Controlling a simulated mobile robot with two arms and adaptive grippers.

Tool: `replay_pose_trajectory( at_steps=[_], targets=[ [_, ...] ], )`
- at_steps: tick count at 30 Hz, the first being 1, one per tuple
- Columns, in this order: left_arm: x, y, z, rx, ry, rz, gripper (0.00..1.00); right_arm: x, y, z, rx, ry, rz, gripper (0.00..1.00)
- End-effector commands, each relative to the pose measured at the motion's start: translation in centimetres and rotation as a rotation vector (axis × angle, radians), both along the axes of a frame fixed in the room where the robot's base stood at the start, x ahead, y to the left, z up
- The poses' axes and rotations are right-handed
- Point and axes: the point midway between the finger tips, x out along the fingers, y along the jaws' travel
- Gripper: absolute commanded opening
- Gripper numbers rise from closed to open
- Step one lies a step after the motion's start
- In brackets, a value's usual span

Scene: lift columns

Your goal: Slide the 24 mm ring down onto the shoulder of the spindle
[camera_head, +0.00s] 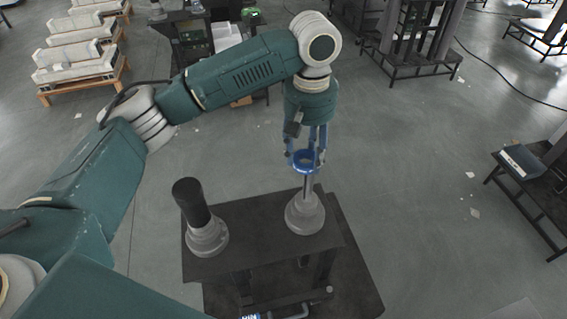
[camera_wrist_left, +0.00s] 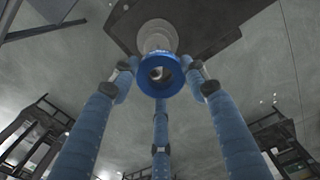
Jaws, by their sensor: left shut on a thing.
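My left gripper (camera_head: 305,160) comes down from above with blue fingers shut on a blue ring (camera_head: 304,167). The ring lies roughly level between the fingertips, over the spindle (camera_head: 306,213). The spindle is a thin upright rod on a wide, pale grey stepped base, standing on a dark table. In the left wrist view, the ring (camera_wrist_left: 160,75) is gripped by the fingers, and the spindle's pale base (camera_wrist_left: 157,38) shows behind it. Something round shows through the ring's hole. I cannot tell whether the rod's tip is inside the ring. My right gripper is not seen.
A black cylinder (camera_head: 190,202) on a pale grey base stands left of the spindle on the same dark table (camera_head: 262,254). The tabletop between them is clear. A dark stand (camera_head: 530,160) is at the right. Pale parts on pallets (camera_head: 80,52) are far back left.

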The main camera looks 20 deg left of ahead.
Motion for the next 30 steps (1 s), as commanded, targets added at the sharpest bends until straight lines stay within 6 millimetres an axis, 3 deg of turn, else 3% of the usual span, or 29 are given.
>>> replay_pose_trajectory(
  at_steps=[1, 5, 30],
  targets=[
    [0.5, -0.5, 0.6, 0.000, 0.008, 0.027, 0.15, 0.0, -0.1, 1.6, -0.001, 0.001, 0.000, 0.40],
    [1.5, -1.1, -0.3, 0.005, 0.009, 0.076, 0.15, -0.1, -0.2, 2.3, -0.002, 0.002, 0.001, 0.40],
    [1.7, -1.1, -4.4, 0.007, 0.007, 0.086, 0.15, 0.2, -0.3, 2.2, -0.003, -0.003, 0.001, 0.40]
  ],
)
